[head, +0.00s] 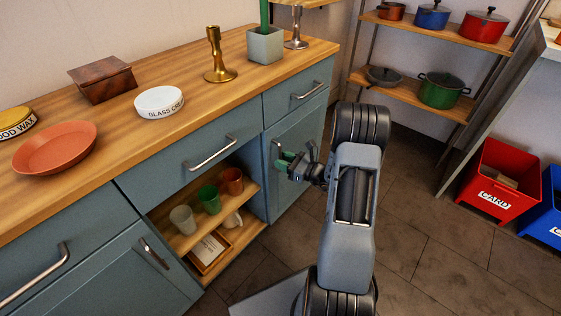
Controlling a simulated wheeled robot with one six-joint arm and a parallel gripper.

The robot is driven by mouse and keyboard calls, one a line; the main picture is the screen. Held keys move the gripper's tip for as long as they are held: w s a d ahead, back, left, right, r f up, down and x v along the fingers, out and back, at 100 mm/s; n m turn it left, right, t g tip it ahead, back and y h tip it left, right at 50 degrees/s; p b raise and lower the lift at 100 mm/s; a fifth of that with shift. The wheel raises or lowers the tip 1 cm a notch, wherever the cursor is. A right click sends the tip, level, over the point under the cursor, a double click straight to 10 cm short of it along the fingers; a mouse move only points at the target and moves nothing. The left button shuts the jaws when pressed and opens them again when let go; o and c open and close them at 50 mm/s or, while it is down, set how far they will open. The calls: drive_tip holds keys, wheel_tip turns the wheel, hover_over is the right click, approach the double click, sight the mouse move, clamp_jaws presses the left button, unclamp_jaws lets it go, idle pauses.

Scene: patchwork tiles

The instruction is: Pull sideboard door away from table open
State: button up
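The blue-grey sideboard (190,150) with a wooden top fills the left and middle. Its right door (300,152), below the small right drawer, looks closed. That door's metal handle (277,147) shows only partly by its left edge. My gripper (283,160) has green fingertips and is right at this handle, in front of the door. Whether the fingers are around the handle or only beside it, and how far apart they are, is too small to tell. The sideboard's left door (105,275), with a dark-edged handle (153,253), looks closed.
An open middle compartment (205,215) holds several cups. A plate (55,148), a white bowl (159,101), a wooden box (102,79) and candlesticks stand on top. A pot rack (445,95) and a red bin (497,183) are at right. Tiled floor (430,240) is clear between.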

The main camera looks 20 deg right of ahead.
drive_tip(key=shift+x, duration=0.8)
drive_tip(key=shift+c, duration=0.4)
clamp_jaws()
